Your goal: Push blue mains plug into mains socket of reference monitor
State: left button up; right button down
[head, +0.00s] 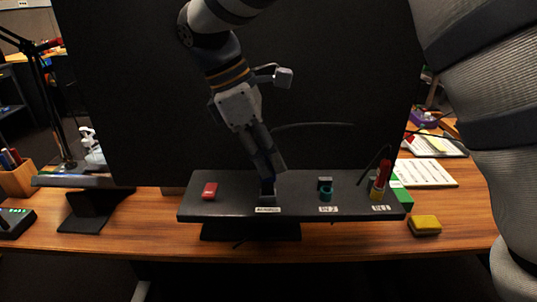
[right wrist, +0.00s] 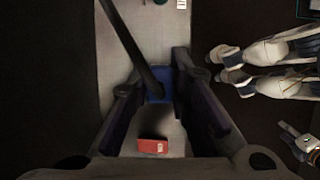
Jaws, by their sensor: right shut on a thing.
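The reference monitor (head: 330,90) is a large dark panel with a black ledge (head: 235,200) along its bottom. The mains socket (head: 267,198) is a dark block on the ledge above a white label. My right gripper (head: 270,165) points down over this socket. In the right wrist view its fingers are shut on the blue mains plug (right wrist: 157,84), with a dark cable rising from it. In the head view the fingers largely hide the plug. It is right at the socket, but I cannot tell how deep it sits. My left gripper is not in view.
A red block (head: 209,191) lies left of the socket. To the right are a teal ring connector (head: 326,193) and a red and yellow plug (head: 380,182) with a cable. A yellow sponge-like block (head: 425,225) is on the wooden table (head: 340,242).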

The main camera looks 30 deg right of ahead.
jog(key=shift+f, duration=1.35)
dwell(0.5)
jog(key=c, duration=1.4)
grip_release()
jog(key=shift+r, duration=0.1)
jog(key=v, duration=1.2)
jog(key=shift+d, duration=0.1)
